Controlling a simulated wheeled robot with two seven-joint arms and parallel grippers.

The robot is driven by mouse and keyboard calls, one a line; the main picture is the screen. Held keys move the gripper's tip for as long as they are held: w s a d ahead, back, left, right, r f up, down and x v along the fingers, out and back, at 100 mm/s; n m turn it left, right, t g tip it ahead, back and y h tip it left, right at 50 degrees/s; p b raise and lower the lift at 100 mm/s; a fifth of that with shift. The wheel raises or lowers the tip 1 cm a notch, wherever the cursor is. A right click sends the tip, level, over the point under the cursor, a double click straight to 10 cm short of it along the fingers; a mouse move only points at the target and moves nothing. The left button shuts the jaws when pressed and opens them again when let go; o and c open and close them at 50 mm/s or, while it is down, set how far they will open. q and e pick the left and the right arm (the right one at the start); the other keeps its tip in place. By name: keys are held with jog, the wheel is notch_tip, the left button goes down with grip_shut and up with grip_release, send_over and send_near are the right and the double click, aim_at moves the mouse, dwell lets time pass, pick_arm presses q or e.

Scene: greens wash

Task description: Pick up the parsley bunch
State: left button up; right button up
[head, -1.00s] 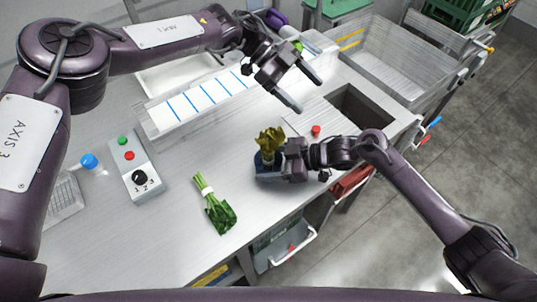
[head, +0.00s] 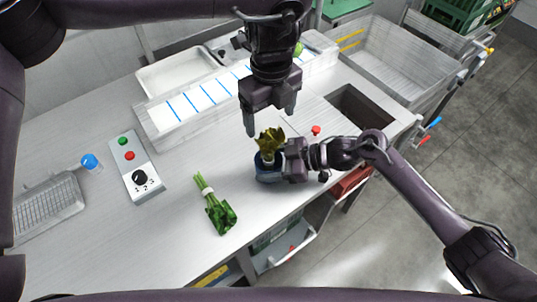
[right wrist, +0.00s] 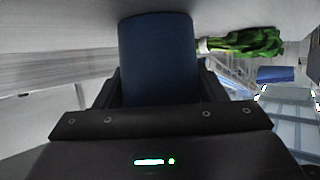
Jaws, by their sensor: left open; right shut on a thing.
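The green bunch with a white band (head: 217,211), which looks like the parsley, lies on the metal counter (head: 185,230) in the head view. It also shows in the right wrist view (right wrist: 250,43). A yellow-brown leafy bunch (head: 269,140) stands in a dark blue cup (head: 266,174). My right gripper (head: 284,164) is shut on this cup from the right; the cup (right wrist: 158,60) fills the middle of the right wrist view. My left gripper (head: 270,121) is open and empty, pointing down just above the yellow-brown bunch, with nothing between its fingers.
A control box (head: 137,165) with buttons and a knob stands left of the green bunch. A blue-capped item (head: 90,162) and a wire tray (head: 50,208) are further left. A white tray with blue lines (head: 185,106) is behind. A sink opening (head: 360,104) is at right.

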aim_at(270, 130)
pick_arm(q)
notch_tip(270, 130, down, 5)
jog(key=shift+r, duration=0.2)
jog(key=f, duration=0.5)
jog(key=shift+w+a+f, duration=0.1)
jog(key=shift+w+a, duration=0.1)
jog(key=shift+w, duration=0.15)
jog(key=c, duration=1.3)
notch_tip(270, 130, up, 10)
jog(key=shift+r, duration=0.1)
jog(key=shift+c, duration=0.2)
pick_arm(e)
jog(key=o, duration=1.1)
jog(key=shift+c, duration=0.2)
jog(key=shift+d, duration=0.15)
